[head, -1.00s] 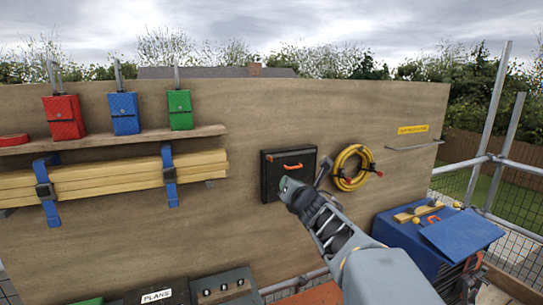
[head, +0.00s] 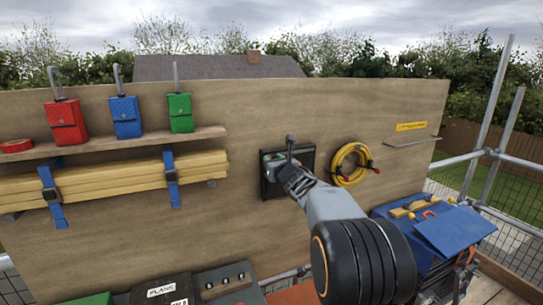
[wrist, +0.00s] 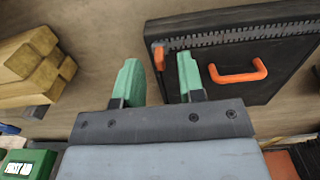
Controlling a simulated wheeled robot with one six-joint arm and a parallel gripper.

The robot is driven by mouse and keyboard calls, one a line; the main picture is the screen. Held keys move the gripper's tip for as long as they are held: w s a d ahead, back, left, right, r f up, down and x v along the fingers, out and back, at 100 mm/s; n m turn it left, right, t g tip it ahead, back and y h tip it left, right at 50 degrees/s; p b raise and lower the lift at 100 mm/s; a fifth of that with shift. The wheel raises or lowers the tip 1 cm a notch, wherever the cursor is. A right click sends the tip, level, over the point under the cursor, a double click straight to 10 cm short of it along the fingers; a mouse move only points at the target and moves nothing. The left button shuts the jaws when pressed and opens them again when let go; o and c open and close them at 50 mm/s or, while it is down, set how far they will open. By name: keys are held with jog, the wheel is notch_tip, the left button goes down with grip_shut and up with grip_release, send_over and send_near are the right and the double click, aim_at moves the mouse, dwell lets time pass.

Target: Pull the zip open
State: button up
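A flat black case (wrist: 262,88) is on the wooden wall; it also shows in the head view (head: 269,190). A grey toothed zip (wrist: 240,37) runs along its upper edge in the wrist view. An orange zip pull (wrist: 159,58) hangs at the zip's left end. An orange handle (wrist: 238,76) is on the case front. My gripper (wrist: 158,70) is open, its two green fingers apart. In the wrist view the pull appears between the fingertips; I cannot tell whether it is within their reach. In the head view my gripper (head: 279,157) covers part of the case.
A coiled yellow hose (head: 350,165) hangs right of the case. A shelf (head: 105,143) with red, blue and green pouches and strapped timber (head: 112,175) are at left. A blue toolbox (head: 455,232) stands at lower right. Bare wall surrounds the case.

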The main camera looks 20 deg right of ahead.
jog(key=shift+w, duration=1)
grip_shut()
